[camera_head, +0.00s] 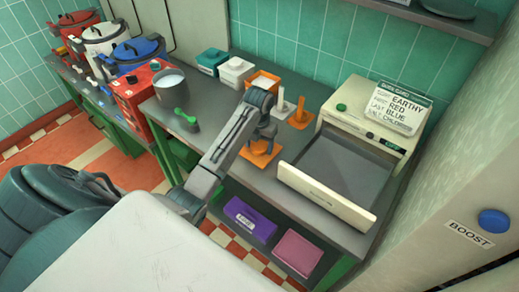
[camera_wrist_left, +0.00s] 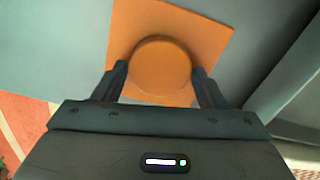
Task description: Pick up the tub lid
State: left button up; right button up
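The tub lid is an orange square plate with a round raised knob. It lies on the grey bench below my left gripper in the head view (camera_head: 262,158). In the left wrist view, the lid's plate (camera_wrist_left: 205,32) shows beyond the fingers and its knob (camera_wrist_left: 160,68) sits between them. My left gripper (camera_wrist_left: 160,80) has one finger on each side of the knob, with what looks like a narrow gap at each side. In the head view, my left gripper (camera_head: 260,138) hides part of the lid. My right gripper is not in view.
An orange tub (camera_head: 263,78), a white tub (camera_head: 235,72) and a teal tub (camera_head: 212,61) stand along the back. A white post (camera_head: 280,106) and an orange post (camera_head: 299,114) stand right of my arm. A cream machine with an open drawer (camera_head: 325,196) is to the right.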

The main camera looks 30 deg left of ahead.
pick_arm(q)
jog(key=c, duration=0.6)
jog(key=shift+r, duration=0.15)
